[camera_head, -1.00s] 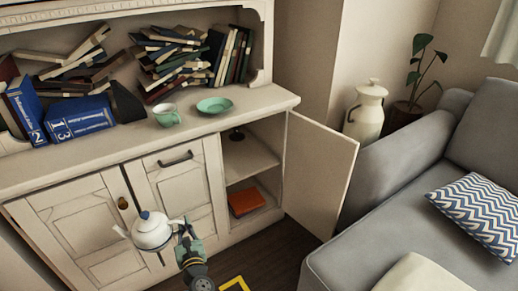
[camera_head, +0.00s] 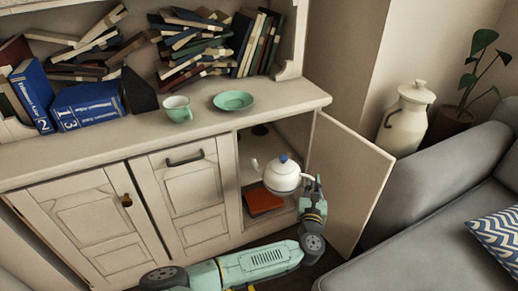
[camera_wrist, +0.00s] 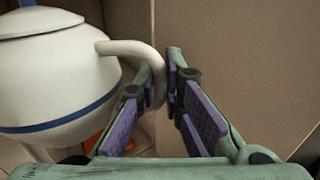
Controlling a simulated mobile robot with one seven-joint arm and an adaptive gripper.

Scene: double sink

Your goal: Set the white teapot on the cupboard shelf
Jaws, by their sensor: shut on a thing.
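I cannot tell whether the teapot is over the shelf edge or still outside.
The open cupboard door (camera_head: 345,185) stands close to the right of my gripper. An orange-red book (camera_head: 263,201) lies on the compartment floor below. A green cup (camera_head: 177,108) and a green saucer (camera_head: 233,100) stand on the counter above. The grey sofa (camera_head: 440,220) is at right.

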